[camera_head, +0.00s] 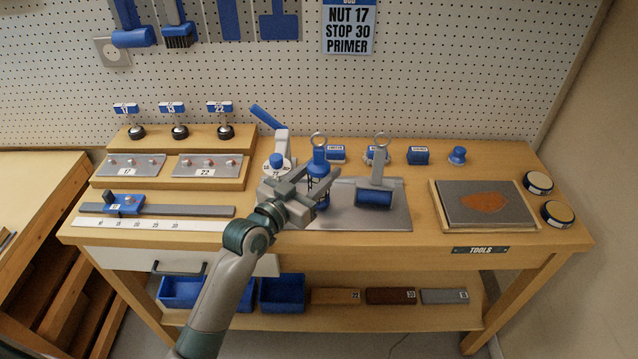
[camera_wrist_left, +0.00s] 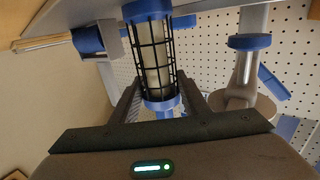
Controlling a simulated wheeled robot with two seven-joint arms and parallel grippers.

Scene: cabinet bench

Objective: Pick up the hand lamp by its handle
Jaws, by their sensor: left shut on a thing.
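The hand lamp (camera_head: 319,155) has a blue body with a ring on top and a dark cage below. It stands upright at the back left of the grey mat on the bench. My left gripper (camera_head: 322,186) is at the lamp, partly covering it in the head view. In the left wrist view the caged tube of the lamp (camera_wrist_left: 153,55) runs between my left fingers (camera_wrist_left: 160,98), which are shut on it near the blue collar. The exact contact is partly hidden. My right gripper is not in view.
A white tool with a blue lever (camera_head: 281,140) stands close behind left. Small blue boxes (camera_head: 417,156) line the back. A tray with a stained plate (camera_head: 484,202) is at right. The mat's front right (camera_head: 398,222) is bare.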

